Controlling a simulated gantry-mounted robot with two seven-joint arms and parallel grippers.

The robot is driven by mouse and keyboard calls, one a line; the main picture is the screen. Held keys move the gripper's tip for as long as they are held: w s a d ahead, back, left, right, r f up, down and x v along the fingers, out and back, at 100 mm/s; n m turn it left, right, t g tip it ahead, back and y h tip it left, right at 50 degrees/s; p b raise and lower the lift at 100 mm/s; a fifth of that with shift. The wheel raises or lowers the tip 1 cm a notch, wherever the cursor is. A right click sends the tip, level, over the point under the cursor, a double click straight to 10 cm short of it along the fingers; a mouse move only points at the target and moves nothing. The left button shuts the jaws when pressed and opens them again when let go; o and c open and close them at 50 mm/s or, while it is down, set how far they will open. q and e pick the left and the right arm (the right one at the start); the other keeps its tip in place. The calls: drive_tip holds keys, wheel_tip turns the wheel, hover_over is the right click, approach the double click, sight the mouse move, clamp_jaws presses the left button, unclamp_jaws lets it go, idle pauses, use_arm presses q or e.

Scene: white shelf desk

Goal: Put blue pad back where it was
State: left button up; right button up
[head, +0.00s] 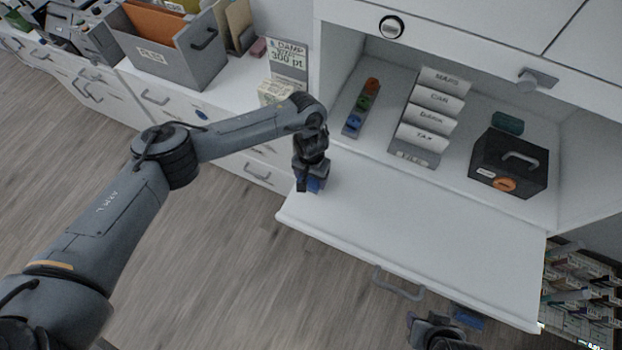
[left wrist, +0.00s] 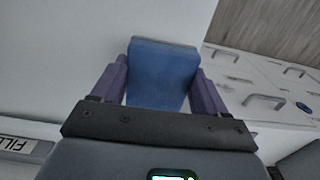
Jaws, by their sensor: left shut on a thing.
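The blue pad (left wrist: 162,75) is a flat-faced blue block between the two purple fingers of my left gripper (left wrist: 160,88), which is shut on it. In the head view my left gripper (head: 311,183) points down at the left front corner of the pulled-out white desk board (head: 410,240). Blue shows at its tips, but the pad's outline is mostly hidden there. The pad's gap to the board cannot be told. My right gripper (head: 440,332) is partly in view at the bottom edge, below the board; its jaw state is unclear.
A narrow grey tray (head: 350,128) with red, green and blue items stands at the compartment's left. Right of it are a labelled white file rack (head: 432,105), a black box (head: 510,162) and a dark green block (head: 508,122). The board's middle is clear.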

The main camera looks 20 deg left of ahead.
use_arm(q)
drive_tip(key=shift+f, duration=0.75)
drive_tip(key=shift+f, duration=0.1)
drive_tip(key=o, duration=1)
